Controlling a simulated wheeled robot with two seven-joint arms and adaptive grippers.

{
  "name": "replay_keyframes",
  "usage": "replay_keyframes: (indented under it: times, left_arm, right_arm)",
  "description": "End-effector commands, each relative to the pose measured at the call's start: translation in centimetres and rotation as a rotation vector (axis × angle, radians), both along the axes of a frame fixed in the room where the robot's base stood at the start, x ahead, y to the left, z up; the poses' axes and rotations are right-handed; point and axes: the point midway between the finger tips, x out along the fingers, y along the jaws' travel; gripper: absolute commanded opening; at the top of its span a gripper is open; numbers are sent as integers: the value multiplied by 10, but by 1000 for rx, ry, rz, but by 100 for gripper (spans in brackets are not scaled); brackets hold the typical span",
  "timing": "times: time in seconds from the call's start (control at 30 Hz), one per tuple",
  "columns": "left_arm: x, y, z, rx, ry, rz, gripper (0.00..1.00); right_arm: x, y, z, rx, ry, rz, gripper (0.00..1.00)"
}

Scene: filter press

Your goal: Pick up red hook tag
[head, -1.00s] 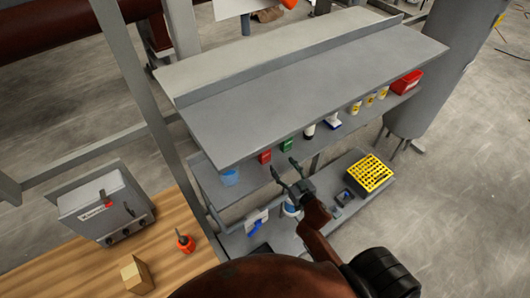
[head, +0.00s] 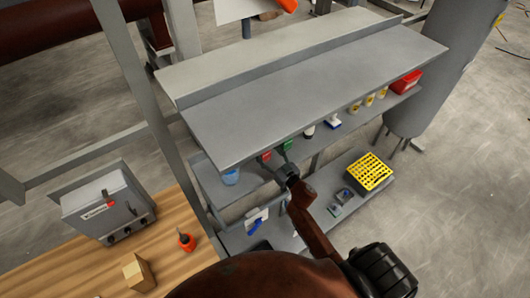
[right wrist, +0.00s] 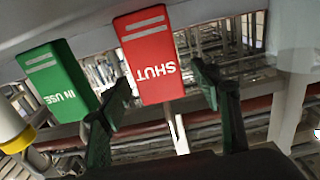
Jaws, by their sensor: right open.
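The red hook tag (head: 265,156), marked SHUT, hangs below the upper shelf's front edge. In the right wrist view the red tag (right wrist: 151,58) hangs upside down in the picture, between the two fingers. My right gripper (right wrist: 163,88) is open, with one finger on each side of the tag's lower part; I see no clear grip on it. In the head view my right gripper (head: 276,162) is at the tag and partly covers it. A green tag (right wrist: 57,80), marked IN USE, hangs close beside it, near the left finger. My left gripper is not in view.
The grey upper shelf (head: 310,85) overhangs the tags. On the shelf below stand a blue cup (head: 230,176), several small bottles and a red box (head: 406,82). A yellow rack (head: 369,172) sits lower right. A control box (head: 105,208) stands on the wooden bench at left.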

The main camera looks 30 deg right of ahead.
Motion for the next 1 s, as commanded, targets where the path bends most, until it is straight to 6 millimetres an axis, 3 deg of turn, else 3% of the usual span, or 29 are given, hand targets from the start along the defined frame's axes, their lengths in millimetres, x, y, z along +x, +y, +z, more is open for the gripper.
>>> replay_keyframes:
  times: [0.2,0.83,1.0]
  left_arm:
    - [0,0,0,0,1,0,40]
    - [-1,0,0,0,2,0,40]
    - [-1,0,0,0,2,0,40]
  right_arm:
    - [0,0,0,0,0,0,57]
    - [0,-1,0,-1,0,-1,13]
    - [0,0,0,-1,0,0,12]
